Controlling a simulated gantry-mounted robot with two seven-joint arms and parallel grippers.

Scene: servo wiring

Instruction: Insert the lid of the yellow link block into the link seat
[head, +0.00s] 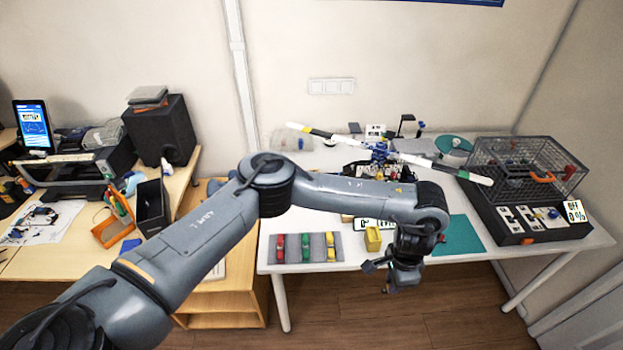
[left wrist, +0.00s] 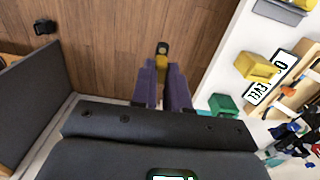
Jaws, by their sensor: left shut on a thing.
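My left gripper (head: 388,285) hangs in front of the table's front edge, over the floor. In the left wrist view its purple fingers (left wrist: 163,80) are shut on a small yellow piece with a dark end (left wrist: 162,52); I cannot tell for sure that it is the lid. A yellow block (head: 373,239) stands on the table near the front edge, just behind and left of the gripper; it also shows in the left wrist view (left wrist: 257,67). I cannot make out which part is the link seat. My right gripper is not in view.
A grey tray (head: 263,248) with red, green and yellow pieces lies to the left. A green block (left wrist: 225,105) sits near the yellow one. A teal mat (head: 460,236) and a black mesh box (head: 525,165) are on the right. A beam model (head: 380,151) stands behind.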

